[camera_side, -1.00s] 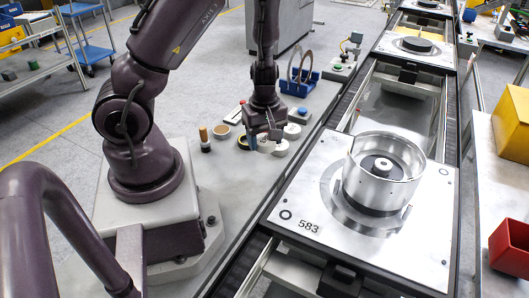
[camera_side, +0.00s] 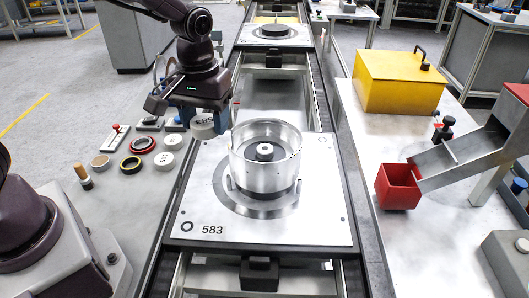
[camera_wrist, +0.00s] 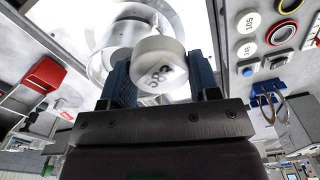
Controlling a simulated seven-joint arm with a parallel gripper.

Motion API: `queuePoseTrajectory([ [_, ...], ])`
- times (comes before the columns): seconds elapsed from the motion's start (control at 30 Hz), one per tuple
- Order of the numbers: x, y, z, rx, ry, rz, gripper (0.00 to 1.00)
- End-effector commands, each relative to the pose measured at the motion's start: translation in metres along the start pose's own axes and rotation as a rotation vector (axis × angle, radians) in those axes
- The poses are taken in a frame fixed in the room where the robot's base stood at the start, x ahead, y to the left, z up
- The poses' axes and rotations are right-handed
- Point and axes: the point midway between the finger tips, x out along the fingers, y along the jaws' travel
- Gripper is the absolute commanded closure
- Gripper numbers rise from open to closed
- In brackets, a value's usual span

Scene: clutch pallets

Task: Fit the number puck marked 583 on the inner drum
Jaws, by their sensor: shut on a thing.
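My gripper (camera_side: 203,116) is shut on a white round puck (camera_side: 203,127) and holds it in the air near the pallet's far left corner. In the wrist view the puck (camera_wrist: 158,60) sits between the blue fingers (camera_wrist: 160,72), its marked face towards the camera. The digits are upside down and look like 583. The pallet (camera_side: 310,228), a silver plate marked 583, carries a wide open-topped metal drum (camera_side: 262,172).
Two white pucks (camera_side: 172,142) (camera_side: 163,162), a red ring (camera_side: 142,144) and a dark ring (camera_side: 130,165) lie on the left bench. Another pallet (camera_side: 272,33) stands farther along the conveyor. A yellow box (camera_side: 398,82) and red bin (camera_side: 398,187) stand on the right.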

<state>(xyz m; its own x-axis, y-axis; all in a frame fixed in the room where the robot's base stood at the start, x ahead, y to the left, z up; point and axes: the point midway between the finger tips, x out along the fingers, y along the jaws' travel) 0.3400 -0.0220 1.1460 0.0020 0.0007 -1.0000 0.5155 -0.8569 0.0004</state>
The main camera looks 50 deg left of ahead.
Motion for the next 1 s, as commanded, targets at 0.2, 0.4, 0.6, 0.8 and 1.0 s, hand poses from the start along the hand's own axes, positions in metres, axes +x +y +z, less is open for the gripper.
queuePoseTrajectory([
  [0.2, -0.031, 0.009, 0.010, 0.331, 0.000, 0.000, 0.66],
  [0.4, -0.033, 0.004, 0.009, 0.433, -0.002, -0.001, 0.66],
  [0.6, -0.015, 0.024, -0.020, 0.445, -0.005, -0.005, 0.66],
  [0.8, 0.008, 0.052, -0.060, 0.443, -0.003, -0.004, 0.66],
  [1.0, 0.044, 0.071, -0.085, 0.442, -0.005, -0.003, 0.66],
])
